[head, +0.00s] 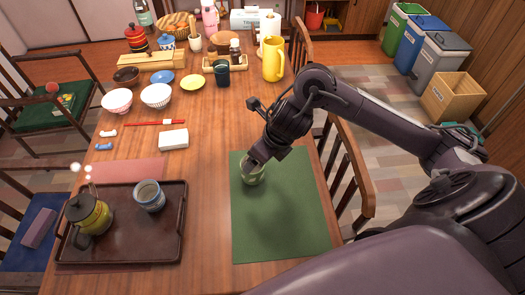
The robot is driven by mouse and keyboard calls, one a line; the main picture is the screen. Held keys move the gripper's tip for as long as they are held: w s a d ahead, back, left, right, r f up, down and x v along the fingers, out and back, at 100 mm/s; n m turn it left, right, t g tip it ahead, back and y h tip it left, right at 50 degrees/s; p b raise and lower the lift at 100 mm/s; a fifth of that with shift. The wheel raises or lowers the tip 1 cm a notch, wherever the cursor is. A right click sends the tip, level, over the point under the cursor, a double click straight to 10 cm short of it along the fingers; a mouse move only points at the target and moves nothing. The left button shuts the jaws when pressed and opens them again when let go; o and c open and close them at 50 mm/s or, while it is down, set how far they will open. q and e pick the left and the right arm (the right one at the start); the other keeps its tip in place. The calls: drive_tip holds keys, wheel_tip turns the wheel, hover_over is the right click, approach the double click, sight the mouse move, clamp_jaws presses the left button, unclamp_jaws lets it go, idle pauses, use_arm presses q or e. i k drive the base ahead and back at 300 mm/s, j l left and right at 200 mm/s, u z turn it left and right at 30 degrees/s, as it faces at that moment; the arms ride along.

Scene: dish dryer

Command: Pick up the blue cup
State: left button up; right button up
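A blue-grey cup (149,197) stands upright on the dark brown tray (122,255) at the front left of the table. My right gripper (254,163) is far to the right of it, at a small olive-green cup (252,176) over the green mat (285,235). Its fingertips overlap that cup's rim; I cannot tell whether they grip it or whether the cup touches the mat. My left gripper is not in view.
A yellow and black teapot (90,215) stands left of the blue-grey cup on the tray. A white box (173,139), bowls and a yellow pitcher (273,60) stand farther back. A chair (350,170) is at the right edge. The table between tray and mat is clear.

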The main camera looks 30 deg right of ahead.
sight(149, 194)
drive_tip(key=k, duration=1.5)
